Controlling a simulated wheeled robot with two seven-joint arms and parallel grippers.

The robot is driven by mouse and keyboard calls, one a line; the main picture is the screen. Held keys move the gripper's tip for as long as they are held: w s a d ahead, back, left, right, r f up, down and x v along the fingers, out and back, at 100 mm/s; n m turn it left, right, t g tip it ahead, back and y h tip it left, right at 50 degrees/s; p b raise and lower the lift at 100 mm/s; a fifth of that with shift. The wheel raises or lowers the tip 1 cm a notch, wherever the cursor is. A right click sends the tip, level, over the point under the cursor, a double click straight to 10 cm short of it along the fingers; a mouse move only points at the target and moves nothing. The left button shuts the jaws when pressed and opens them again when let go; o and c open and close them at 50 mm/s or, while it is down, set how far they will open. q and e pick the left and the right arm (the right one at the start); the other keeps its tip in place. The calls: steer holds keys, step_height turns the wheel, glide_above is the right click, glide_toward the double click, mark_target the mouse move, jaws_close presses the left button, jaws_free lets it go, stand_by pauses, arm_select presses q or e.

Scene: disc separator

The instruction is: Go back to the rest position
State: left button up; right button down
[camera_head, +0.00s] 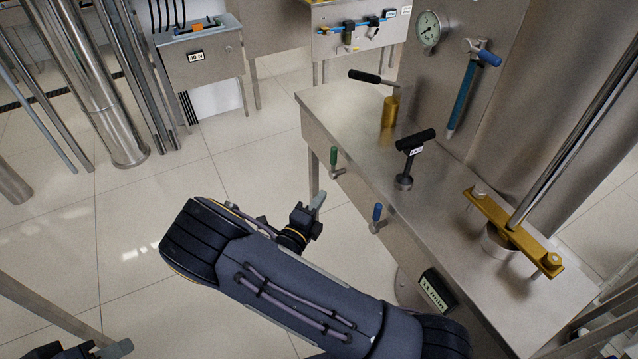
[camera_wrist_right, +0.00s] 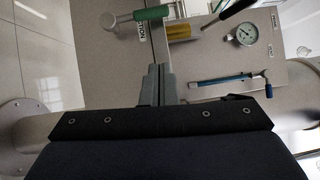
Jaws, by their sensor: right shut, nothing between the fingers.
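My right gripper (camera_head: 318,199) is out over the floor to the left of the steel bench (camera_head: 340,115), with the dark arm reaching up from the bottom of the head view. In the right wrist view its grey fingers (camera_wrist_right: 158,84) are together with nothing between them. It appears apart from the green-handled lever (camera_head: 334,158) and the blue-handled lever (camera_head: 377,212) on the bench's front side. My left gripper (camera_head: 118,349) shows only as a grey tip and dark parts at the bottom left edge. Its jaw state is not clear.
On the bench stand a brass cylinder (camera_head: 390,113) with a black lever, a black T-handle (camera_head: 415,141) and a yellow clamp bar (camera_head: 512,232). A gauge (camera_head: 428,30) and blue tube (camera_head: 463,92) are on the panel behind. The tiled floor (camera_head: 130,230) at left is clear.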

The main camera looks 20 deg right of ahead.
steer(key=s+d+r+m+g+y, duration=0.2)
steer(key=s+d+m+g+y, duration=0.1)
steer(key=s+m+g, duration=0.65)
steer(key=s+d+r+m+g+y, duration=0.1)
steer(key=s+d+m+g+y, duration=0.4)
steer(key=m, duration=0.8)
steer(key=s+a+r+m+t+y, duration=0.8)
steer(key=r+m, duration=0.5)
steer(key=m, duration=0.9)
steer(key=s+a+y, duration=0.2)
steer(key=s, duration=0.1)
steer(key=shift+s+r+t, duration=0.35)
